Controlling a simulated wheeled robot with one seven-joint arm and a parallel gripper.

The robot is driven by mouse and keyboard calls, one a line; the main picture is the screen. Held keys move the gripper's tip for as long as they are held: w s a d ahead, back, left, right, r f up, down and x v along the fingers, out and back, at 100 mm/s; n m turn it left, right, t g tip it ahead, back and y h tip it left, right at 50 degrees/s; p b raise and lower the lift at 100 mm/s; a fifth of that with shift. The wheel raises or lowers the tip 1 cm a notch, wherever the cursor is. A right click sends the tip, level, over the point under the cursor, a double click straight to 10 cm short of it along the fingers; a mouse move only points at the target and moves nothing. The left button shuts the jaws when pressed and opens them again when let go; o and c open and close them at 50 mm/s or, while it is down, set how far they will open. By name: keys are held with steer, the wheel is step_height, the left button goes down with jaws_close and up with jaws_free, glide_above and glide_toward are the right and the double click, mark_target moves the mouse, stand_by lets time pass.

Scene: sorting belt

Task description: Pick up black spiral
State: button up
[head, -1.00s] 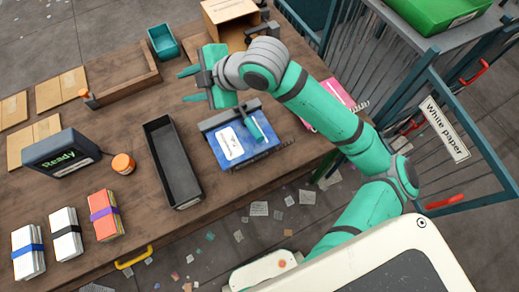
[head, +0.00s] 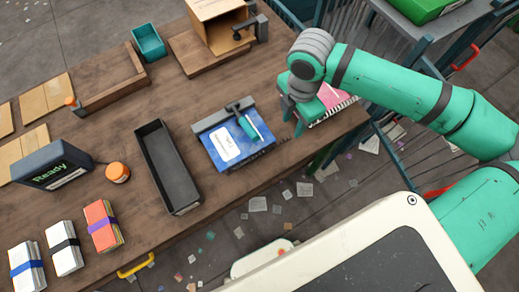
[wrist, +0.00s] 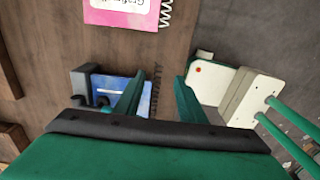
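A thin black spiral (wrist: 155,92) shows in the wrist view, along the edge of a blue notebook (wrist: 110,86). In the head view the blue notebook (head: 236,141) lies under a dark clamp-like holder (head: 222,117) at the table's near edge; the spiral is too small there to make out clearly. My gripper (wrist: 157,82) is open and empty, and the spiral appears between its fingers in the picture, farther away. In the head view my gripper (head: 293,118) is above the table, right of the blue notebook, partly over a pink notebook.
The pink notebook (head: 337,96) has its own coil. A long black tray (head: 167,170), an orange jar (head: 118,172) and a "Ready" display (head: 52,166) stand left. Banded bundles (head: 102,225) lie at front left. A teal bin (head: 148,42) and a cardboard box (head: 222,25) are behind.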

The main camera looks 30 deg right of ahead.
mark_target(288, 137)
steer(key=shift+a+f, duration=0.15)
steer(key=shift+f, duration=0.45)
steer(key=shift+a+f, duration=0.15)
steer(key=shift+f, duration=3.05)
jaws_close()
